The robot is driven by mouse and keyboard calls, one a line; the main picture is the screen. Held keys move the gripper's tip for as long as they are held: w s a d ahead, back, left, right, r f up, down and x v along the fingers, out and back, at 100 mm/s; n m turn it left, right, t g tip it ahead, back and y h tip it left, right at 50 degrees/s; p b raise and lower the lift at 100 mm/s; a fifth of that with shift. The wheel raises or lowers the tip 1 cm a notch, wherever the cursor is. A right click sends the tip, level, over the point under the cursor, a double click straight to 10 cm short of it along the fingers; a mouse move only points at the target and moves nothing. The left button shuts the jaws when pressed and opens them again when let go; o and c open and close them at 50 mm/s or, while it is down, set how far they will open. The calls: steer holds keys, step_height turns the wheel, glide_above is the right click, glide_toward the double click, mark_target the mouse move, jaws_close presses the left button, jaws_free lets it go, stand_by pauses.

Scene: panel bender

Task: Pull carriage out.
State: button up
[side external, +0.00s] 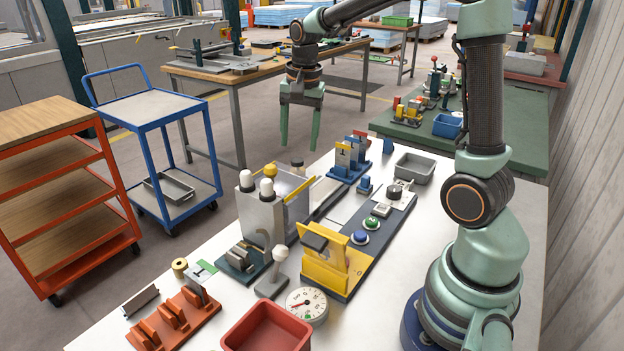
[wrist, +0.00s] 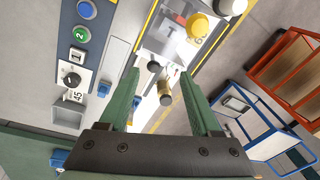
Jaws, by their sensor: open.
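The panel bender is a grey and yellow machine (side external: 272,212) with white-capped knobs on the white bench. A pale flat bed (side external: 325,195) runs from its far side toward the back; it also shows in the wrist view (wrist: 165,40). A brass peg with a dark end (wrist: 165,90) shows between my fingers in the wrist view, with a smaller dark knob (wrist: 153,66) beside it. I cannot tell for sure which part is the carriage. My gripper (side external: 300,148) is open and empty, pointing down above the bed's far end. Its fingers show in the wrist view (wrist: 160,74), apart from the peg.
Right of the bender is a blue control plate with a green button (side external: 371,223), a dial (side external: 394,192) and a yellow bracket (side external: 325,262). A blue fixture (side external: 348,158) and grey bin (side external: 414,168) stand behind. A red tray (side external: 268,328) and gauge (side external: 306,305) sit in front.

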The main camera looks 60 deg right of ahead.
steer(key=d+f+m, duration=0.1)
steer(key=w+d+f+m, duration=0.1)
steer(key=f, duration=0.1)
steer(key=w+d+f+m+g, duration=0.1)
steer(key=d, duration=0.1)
steer(key=shift+f+m, duration=0.2)
steer(key=shift+m, duration=0.2)
steer(key=shift+w+d+f+m, duration=0.2)
steer(key=shift+d+f+m, duration=0.2)
steer(key=shift+f, duration=0.1)
step_height(320, 180, down, 12)
steer(key=shift+r, duration=0.1)
jaws_close()
stand_by(0.8)
